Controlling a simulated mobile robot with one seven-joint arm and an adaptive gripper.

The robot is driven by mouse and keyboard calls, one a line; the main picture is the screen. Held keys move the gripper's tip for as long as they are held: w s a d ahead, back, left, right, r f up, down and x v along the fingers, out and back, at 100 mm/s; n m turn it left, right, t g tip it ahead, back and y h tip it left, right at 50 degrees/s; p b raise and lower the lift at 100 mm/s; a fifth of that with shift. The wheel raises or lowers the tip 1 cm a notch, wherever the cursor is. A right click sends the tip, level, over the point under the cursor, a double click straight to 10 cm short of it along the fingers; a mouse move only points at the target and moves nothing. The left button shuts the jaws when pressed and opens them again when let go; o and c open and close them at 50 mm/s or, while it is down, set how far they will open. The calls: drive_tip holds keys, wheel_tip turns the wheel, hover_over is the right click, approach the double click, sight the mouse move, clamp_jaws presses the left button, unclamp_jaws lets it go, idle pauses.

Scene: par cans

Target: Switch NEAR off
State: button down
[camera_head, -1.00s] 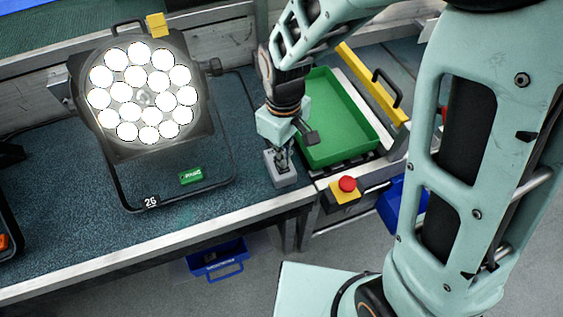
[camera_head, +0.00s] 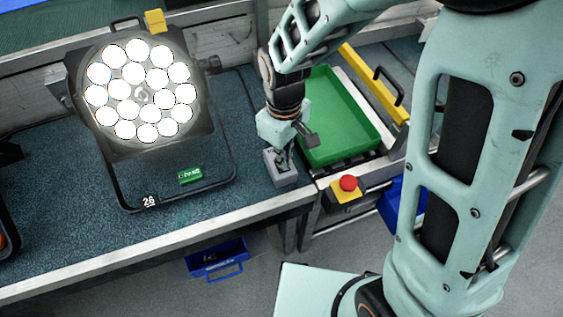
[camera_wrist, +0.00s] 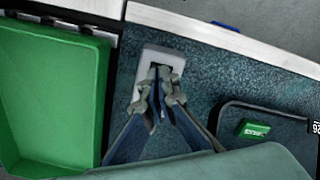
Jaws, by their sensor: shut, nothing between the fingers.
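A par can lamp (camera_head: 140,90) stands on the bench at the left with all its round lenses lit white. My gripper (camera_head: 284,158) is shut and empty, pointing down at this box. In the wrist view the fingertips (camera_wrist: 160,78) cover part of the box's dark opening, so I cannot see the rocker's position or whether they touch it.
A green tray (camera_head: 375,145) lies right of my gripper. A red button on a yellow base (camera_head: 347,184) is at the bench front. A blue bin (camera_head: 240,268) is below the bench. A second lamp's edge shows at the far left.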

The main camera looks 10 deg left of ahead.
drive_tip(key=shift+f, duration=0.25)
drive_tip(key=shift+r, duration=0.15)
wheel_tip(320, 180, up, 7)
drive_tip(key=p, duration=0.5)
drive_tip(key=shift+p, duration=0.3)
idle(0.3)
